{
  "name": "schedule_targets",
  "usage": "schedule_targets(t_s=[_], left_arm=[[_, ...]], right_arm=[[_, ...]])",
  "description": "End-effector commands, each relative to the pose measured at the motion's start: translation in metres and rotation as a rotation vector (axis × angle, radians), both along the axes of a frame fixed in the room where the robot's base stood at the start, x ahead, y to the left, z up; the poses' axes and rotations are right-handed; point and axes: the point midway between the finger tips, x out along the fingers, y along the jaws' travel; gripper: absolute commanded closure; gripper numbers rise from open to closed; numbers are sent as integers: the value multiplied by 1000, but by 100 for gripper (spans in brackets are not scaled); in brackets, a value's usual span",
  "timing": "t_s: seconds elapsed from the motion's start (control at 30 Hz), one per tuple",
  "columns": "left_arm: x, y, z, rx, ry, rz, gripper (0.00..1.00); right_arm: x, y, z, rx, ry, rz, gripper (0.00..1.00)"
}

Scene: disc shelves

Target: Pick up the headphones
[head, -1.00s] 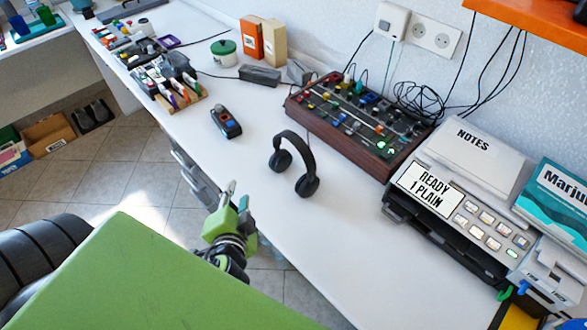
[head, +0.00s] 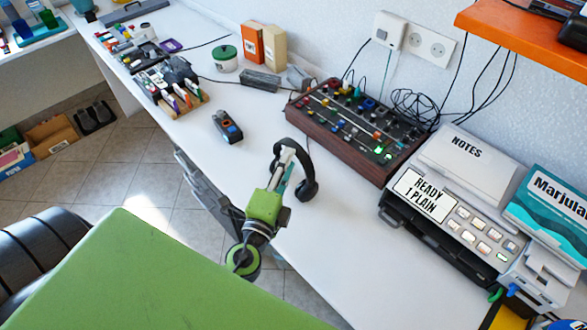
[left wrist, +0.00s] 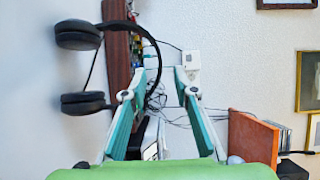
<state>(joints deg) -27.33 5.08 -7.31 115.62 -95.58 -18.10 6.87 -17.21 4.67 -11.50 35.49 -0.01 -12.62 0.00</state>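The black headphones (head: 308,190) stand on the white worktop with the headband up and the ear cups down. My left gripper (head: 288,158) overlaps them in the head view, hiding the left ear cup and part of the band. In the left wrist view the gripper (left wrist: 163,76) is open, with its teal fingers spread apart. There the headphones (left wrist: 80,36) lie mostly left of the fingers, and the curved headband reaches past the left fingertip into the gap. I cannot tell whether they touch. My right gripper is not in view.
A wood-sided mixer (head: 352,130) with knobs and cables stands behind the headphones. A label printer (head: 455,215) is at the right, below an orange shelf (head: 525,32). A small black handheld device (head: 228,127) lies to the left. The worktop (head: 335,240) in front is bare.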

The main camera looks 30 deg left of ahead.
Motion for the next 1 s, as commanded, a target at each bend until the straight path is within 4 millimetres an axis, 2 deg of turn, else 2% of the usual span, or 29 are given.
schedule_targets(t_s=[0.27,0.53,0.83,0.87,0.9,0.97,1.0], left_arm=[[21,4,2,-2,0,0,73],[57,13,1,-2,0,1,73],[62,14,-2,-2,1,1,73],[62,14,-2,-2,1,1,76],[62,14,-2,-2,1,1,86],[62,14,-2,-2,1,1,100],[62,14,-2,-2,1,1,100]], right_arm=[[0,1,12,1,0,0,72],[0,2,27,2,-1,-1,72],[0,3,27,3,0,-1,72],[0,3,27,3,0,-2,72],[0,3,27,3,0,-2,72],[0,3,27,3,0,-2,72],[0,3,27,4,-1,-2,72]])
